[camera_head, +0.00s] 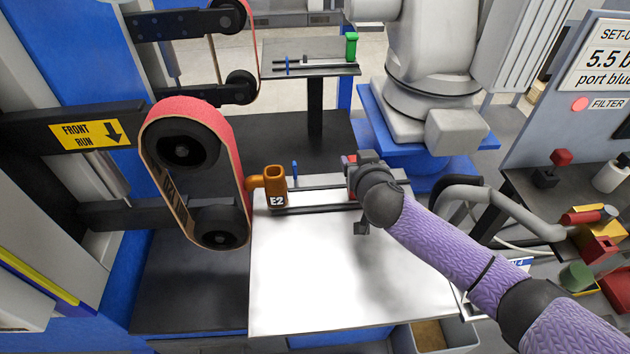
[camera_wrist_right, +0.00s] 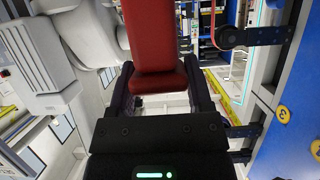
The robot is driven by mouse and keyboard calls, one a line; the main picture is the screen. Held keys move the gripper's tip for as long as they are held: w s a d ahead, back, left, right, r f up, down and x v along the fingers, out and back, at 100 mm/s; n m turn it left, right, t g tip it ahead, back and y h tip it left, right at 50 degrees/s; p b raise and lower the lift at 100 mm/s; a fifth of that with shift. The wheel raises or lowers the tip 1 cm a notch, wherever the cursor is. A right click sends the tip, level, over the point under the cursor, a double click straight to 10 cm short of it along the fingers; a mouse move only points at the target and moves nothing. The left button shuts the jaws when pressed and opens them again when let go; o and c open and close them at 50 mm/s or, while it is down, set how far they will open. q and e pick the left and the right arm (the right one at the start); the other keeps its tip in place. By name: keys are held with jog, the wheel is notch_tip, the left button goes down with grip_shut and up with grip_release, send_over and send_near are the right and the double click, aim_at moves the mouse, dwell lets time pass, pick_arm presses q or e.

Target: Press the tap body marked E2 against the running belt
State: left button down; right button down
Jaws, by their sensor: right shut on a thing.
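The orange-brown tap body marked E2 (camera_head: 275,184) stands upright at the left end of a rail fixture (camera_head: 320,199) on the white tray. Its short side spout points left at the edge of the red belt (camera_head: 192,108); I cannot tell if they touch. My right gripper (camera_head: 356,180) is to the right of the tap body, apart from it, at the rail's right part. The right wrist view shows this gripper (camera_wrist_right: 160,78) shut on a red block (camera_wrist_right: 154,50). In the head view my gripper hides most of that block. My left gripper is not in view.
The white tray (camera_head: 340,285) is bare in front of the rail. A second rail with a green piece (camera_head: 351,46) stands at the back. Several coloured parts (camera_head: 600,245) lie at the right.

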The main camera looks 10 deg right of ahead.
jog(key=shift+a, duration=0.35)
jog(key=shift+a, duration=0.15)
dwell(0.3)
dwell(0.4)
jog(key=shift+f+p, duration=0.1)
jog(key=shift+p, duration=0.25)
jog(key=shift+s+p, duration=0.1)
jog(key=shift+p, duration=0.2)
dwell(0.8)
